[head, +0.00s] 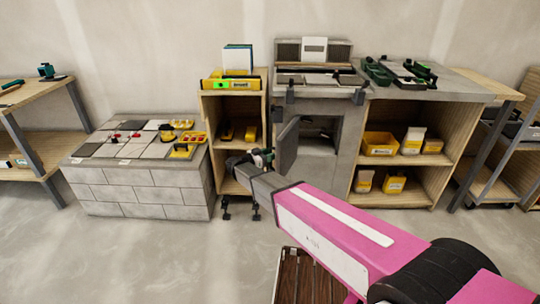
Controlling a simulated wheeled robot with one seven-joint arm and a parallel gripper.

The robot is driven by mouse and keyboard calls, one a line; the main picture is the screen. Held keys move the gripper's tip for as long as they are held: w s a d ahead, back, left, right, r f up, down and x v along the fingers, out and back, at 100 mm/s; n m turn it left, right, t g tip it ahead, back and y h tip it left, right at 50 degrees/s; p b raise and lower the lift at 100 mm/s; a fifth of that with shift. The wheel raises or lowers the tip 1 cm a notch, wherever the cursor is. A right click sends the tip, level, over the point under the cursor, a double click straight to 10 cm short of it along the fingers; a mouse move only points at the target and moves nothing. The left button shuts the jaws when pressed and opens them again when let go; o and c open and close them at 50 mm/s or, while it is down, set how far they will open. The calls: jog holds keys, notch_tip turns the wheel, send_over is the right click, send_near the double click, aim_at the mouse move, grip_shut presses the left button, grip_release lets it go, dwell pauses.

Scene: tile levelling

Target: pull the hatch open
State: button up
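The hatch (288,146) is a grey door panel on the grey middle cabinet (347,140). It stands swung outward at an angle, and the dark opening (320,128) shows to its right. My gripper (262,157) is small and dark at the end of my arm, just left of the hatch's lower part. It overlaps the hatch's edge in the picture; I cannot tell whether it touches it. My wrist partly covers the fingers, so whether they are open or shut does not show. Any handle on the hatch is hidden or too small to make out.
A block bench with tiles (140,180) stands left. A wooden shelf (220,170) with a yellow level (232,85) adjoins the cabinet on the left. Another shelf (395,186) with yellow bins (380,144) stands right. A slatted brown thing (300,278) is in front. The left floor is clear.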

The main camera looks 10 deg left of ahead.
jog(key=v, duration=1)
jog(key=shift+s, duration=0.1)
